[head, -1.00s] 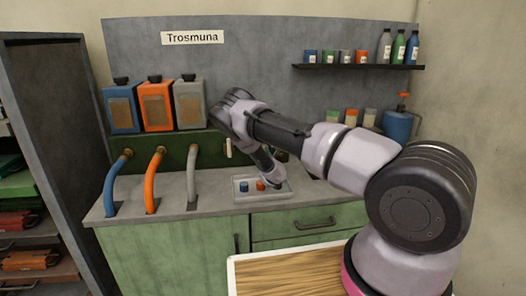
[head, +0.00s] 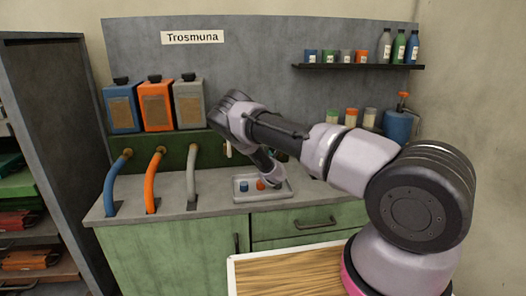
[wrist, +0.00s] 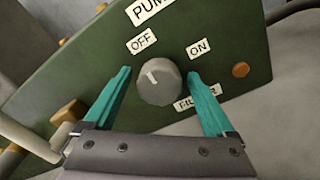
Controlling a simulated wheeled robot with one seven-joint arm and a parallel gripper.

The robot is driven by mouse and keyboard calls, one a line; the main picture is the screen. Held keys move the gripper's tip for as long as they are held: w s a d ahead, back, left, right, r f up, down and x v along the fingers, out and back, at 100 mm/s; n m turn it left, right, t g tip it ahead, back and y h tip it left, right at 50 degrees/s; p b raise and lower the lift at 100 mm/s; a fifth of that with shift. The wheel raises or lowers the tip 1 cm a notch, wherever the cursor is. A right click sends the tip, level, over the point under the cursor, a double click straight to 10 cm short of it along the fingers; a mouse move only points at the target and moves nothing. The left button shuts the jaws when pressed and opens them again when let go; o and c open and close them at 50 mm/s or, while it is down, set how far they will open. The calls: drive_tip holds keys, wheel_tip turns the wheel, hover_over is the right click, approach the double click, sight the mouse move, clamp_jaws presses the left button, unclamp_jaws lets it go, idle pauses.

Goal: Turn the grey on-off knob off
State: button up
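The grey knob (wrist: 160,83) is on a green panel (wrist: 100,75) in the wrist view. Its white mark points up and left, toward the OFF label (wrist: 141,41); the ON label (wrist: 199,48) is up and right of it. My gripper (wrist: 159,73) is open, with one teal finger on each side of the knob. Gaps show between the fingers and the knob, so it is not gripped. In the head view the green panel (head: 180,150) is partly behind my arm, and I cannot make out the knob there.
Blue (head: 115,183), orange (head: 152,180) and grey (head: 191,182) hoses run from the panel to the counter. A tray (head: 262,196) with a blue and an orange piece lies on the counter below my arm. Blue, orange and grey canisters stand above the panel.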

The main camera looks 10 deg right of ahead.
drive_tip(key=shift+s, duration=0.1)
drive_tip(key=s, duration=1)
drive_tip(key=shift+s, duration=0.35)
drive_tip(key=shift+r, duration=0.1)
